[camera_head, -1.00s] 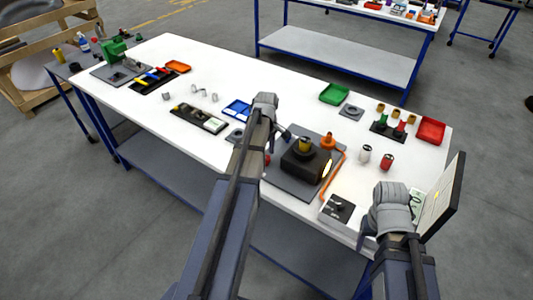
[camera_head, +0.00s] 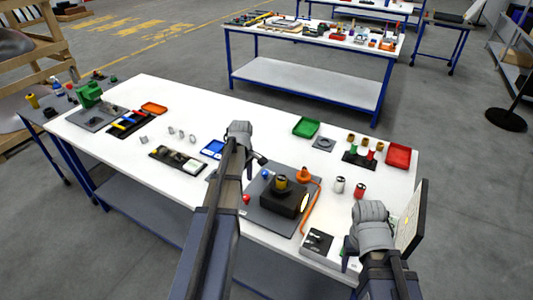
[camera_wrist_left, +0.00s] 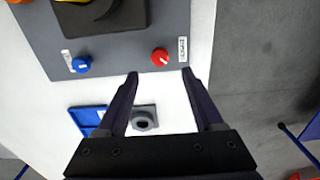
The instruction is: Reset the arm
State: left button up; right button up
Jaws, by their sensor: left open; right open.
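My left gripper (camera_wrist_left: 159,75) is open and empty in the left wrist view, its two fingers spread over the white table (camera_wrist_left: 165,105). Between the fingers lies a small grey holder with a round hole (camera_wrist_left: 144,119). In the head view my left arm reaches across the table and its gripper (camera_head: 257,165) is beside the grey board (camera_head: 268,216). My right gripper (camera_head: 350,255) is at the lower right in the head view, near the table's front edge, and holds nothing that I can see. Its fingers are partly hidden by the wrist.
The grey board carries a black block (camera_head: 285,202), a red knob (camera_wrist_left: 160,57) and a blue knob (camera_wrist_left: 82,64). An upright panel (camera_head: 412,215) stands near my right arm. A green tray (camera_head: 306,127) and red tray (camera_head: 398,155) lie behind. White tabletop between items is clear.

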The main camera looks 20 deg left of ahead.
pick_arm(q)
jog(key=s+d+m, duration=0.5)
jog(key=d+m, duration=0.2)
jog(key=d, duration=0.3)
jog(key=s+d+m, duration=0.6)
jog(key=d+m, duration=0.1)
jog(key=d, duration=0.3)
jog(key=s+d+m+y, duration=0.1)
jog(key=s+d+m, duration=0.4)
jog(key=d, duration=0.5)
jog(key=shift+s+d+m, duration=0.25)
jog(key=shift+s+m, duration=0.1)
jog(key=shift+m, duration=0.65)
